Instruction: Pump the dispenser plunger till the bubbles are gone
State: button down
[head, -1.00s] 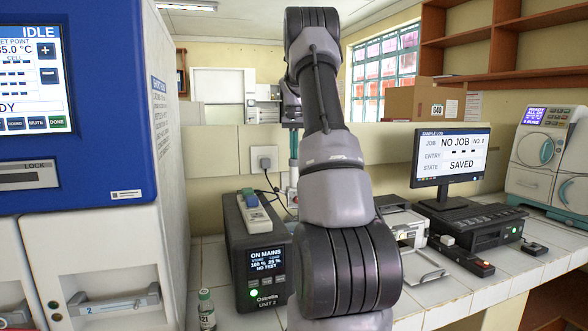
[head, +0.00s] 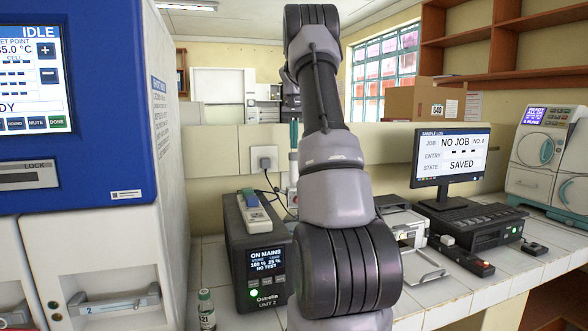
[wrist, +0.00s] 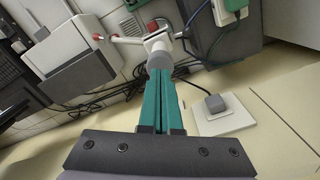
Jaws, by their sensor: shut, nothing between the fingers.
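The dispenser (wrist: 158,42) shows in the wrist view as a white body with a round grey plunger top (wrist: 160,61) and side arms with red ends. In the head view its pale upper part (head: 293,165) stands behind the dark unit, partly hidden by my arm. My gripper (wrist: 160,76) is shut, its teal fingers together and empty. Its tips are at the plunger top in the wrist view; I cannot tell if they touch. In the head view the fingers (head: 294,134) point down above the dispenser. The liquid and any bubbles are not visible.
A dark power unit (head: 262,268) with a power strip (head: 253,212) on top stands left of my arm. A small bottle (head: 207,310) stands beside it. A wall socket (wrist: 216,112) has a plugged cable. A monitor (head: 452,160) and keypad box (head: 476,228) are at right.

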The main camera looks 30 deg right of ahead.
jog(key=shift+r, duration=0.1)
dwell(0.5)
notch_tip(320, 180, up, 6)
jog(key=shift+f, duration=0.1)
dwell(0.4)
dwell(0.4)
